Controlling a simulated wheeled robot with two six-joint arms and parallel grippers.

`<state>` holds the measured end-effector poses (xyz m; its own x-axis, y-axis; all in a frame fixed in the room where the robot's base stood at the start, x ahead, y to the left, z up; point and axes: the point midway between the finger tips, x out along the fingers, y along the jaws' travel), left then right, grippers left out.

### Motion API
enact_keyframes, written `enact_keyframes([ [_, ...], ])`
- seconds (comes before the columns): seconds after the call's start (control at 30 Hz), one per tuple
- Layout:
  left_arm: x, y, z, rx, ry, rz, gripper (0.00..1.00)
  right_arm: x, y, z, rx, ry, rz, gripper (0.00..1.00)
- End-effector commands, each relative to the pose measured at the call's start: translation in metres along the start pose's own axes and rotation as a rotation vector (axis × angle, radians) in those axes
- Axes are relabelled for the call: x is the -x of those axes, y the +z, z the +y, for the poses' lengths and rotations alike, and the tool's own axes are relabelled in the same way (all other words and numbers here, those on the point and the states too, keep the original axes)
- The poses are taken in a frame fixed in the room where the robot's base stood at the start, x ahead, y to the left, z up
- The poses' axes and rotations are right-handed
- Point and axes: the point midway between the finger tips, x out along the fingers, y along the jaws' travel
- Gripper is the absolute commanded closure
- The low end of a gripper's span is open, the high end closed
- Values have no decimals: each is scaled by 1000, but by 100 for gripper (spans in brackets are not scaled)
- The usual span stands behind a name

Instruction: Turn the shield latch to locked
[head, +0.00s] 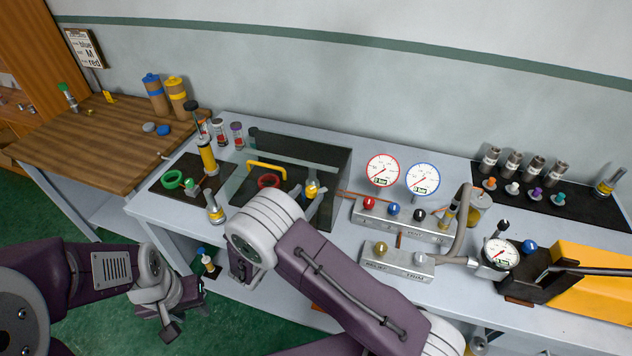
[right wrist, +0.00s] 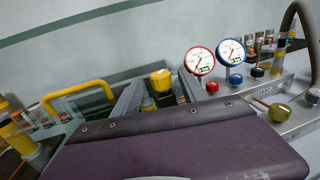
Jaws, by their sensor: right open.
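The clear shield (head: 335,165) stands on the bench with a yellow handle bar (head: 266,168), which also shows in the right wrist view (right wrist: 78,93). A yellow-topped knob at the shield's right front, which looks like the latch (head: 311,187), also shows in the right wrist view (right wrist: 161,79). My right gripper (right wrist: 158,95) is open, its grey fingers on either side of the knob. Contact cannot be told. In the head view my right arm partly hides this gripper (head: 315,197). My left gripper (head: 170,320) hangs low in front of the bench; its jaws are unclear.
A valve block with coloured knobs (head: 405,218) and a red-rimmed gauge (head: 383,169) and blue-rimmed gauge (head: 423,178) stand right of the shield. A green ring (head: 173,179) lies on the dark mat to the left. A wooden table (head: 100,145) stands further left.

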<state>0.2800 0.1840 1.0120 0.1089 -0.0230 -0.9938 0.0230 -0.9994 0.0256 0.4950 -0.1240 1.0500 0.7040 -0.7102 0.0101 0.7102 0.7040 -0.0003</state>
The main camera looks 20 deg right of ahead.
Motion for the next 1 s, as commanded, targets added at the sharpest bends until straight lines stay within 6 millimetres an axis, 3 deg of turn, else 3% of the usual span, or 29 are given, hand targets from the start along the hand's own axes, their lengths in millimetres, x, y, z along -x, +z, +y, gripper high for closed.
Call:
enact_keyframes([
  [0.1,9,-1,0,0,0,1,64,-25,2,-2,0,-6,1,50],
  [0.23,13,-2,0,0,0,1,64,-42,1,-1,0,-5,2,50],
  [0.57,13,-2,0,0,0,0,64,-49,0,-1,0,-2,1,50],
  [0.77,13,-2,0,0,0,1,64,-49,0,-1,0,-2,2,100],
  [1.0,13,-2,0,0,0,1,64,-49,0,0,1,12,1,100],
])
